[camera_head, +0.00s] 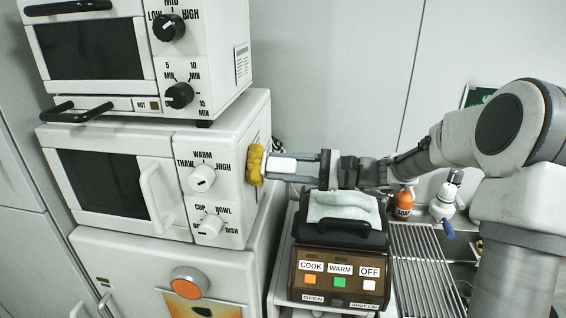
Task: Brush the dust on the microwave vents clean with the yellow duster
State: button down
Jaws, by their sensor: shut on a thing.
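The white microwave (110,182) stands in the middle of the appliance stack at left, with two white knobs on its front. Its right side is seen at a steep angle, and I cannot make out the vents or any dust there. The yellow duster (255,165) is at the front right edge of the microwave, seeming to touch or nearly touch its right side. The duster has a whitish handle (281,165). My gripper (310,167) is shut on this handle, reaching in from the right with the duster's head pointing left.
A toaster oven (95,50) sits on top of the microwave. A brown rice cooker (335,262) with a folded cloth (342,206) on it stands below my gripper. An orange soap bottle (403,203), a white bottle (446,198) and a metal rack (425,270) are at the right.

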aim_at(296, 169)
jog(key=shift+s, duration=0.2)
jog(key=shift+d, duration=0.1)
jog(key=shift+s+d+p, duration=0.2)
jog(key=shift+d, duration=0.75)
jog(key=shift+s+d+p, duration=0.15)
jog(key=shift+d, duration=0.8)
jog(key=shift+s+d+p, duration=0.2)
jog(key=shift+d, duration=0.75)
jog(key=shift+s+d+p, duration=0.15)
jog(key=shift+d+p, duration=0.05)
jog(key=shift+d, duration=0.55)
jog(key=shift+s+d+p, duration=0.15)
jog(key=shift+d+p, duration=0.05)
jog(key=shift+d, duration=0.55)
jog(key=shift+s, duration=0.1)
